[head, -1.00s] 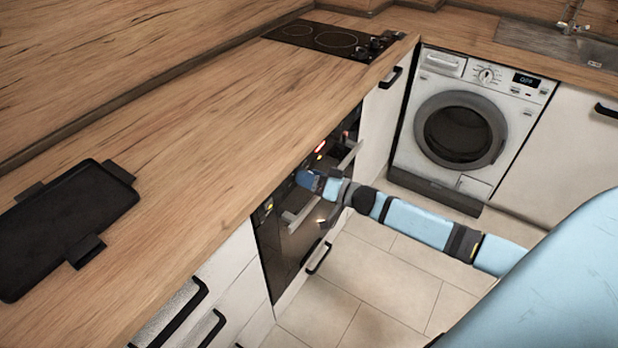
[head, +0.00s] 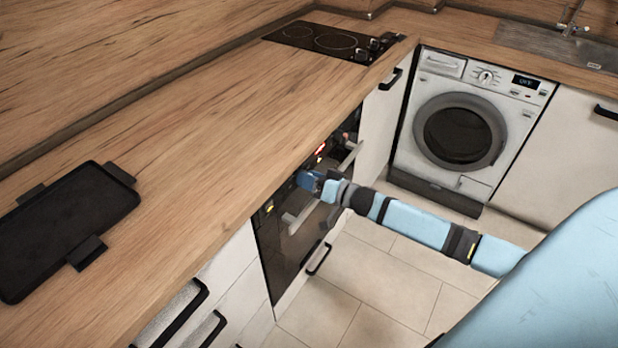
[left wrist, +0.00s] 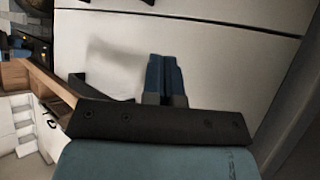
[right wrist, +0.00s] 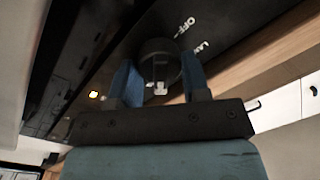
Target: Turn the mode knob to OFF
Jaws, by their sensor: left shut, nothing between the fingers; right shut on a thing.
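The mode knob (right wrist: 159,66) is a dark round knob on the black oven control panel (right wrist: 120,40) in the right wrist view. White lettering that reads OFF (right wrist: 185,27) is beside it, with another label, partly hidden, close by. My right gripper (right wrist: 160,80) is shut on the knob, one blue finger on each side. In the head view, my right gripper (head: 310,182) is at the oven front (head: 275,245), and the knob is hidden there. My left gripper (left wrist: 166,72) is shut and empty in front of a pale cabinet front (left wrist: 225,65).
The wooden worktop (head: 200,130) overhangs the oven, with a black tray (head: 65,230) on it and a hob (head: 325,40) further back. A washing machine (head: 460,130) stands at the back. The tiled floor (head: 390,290) is clear.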

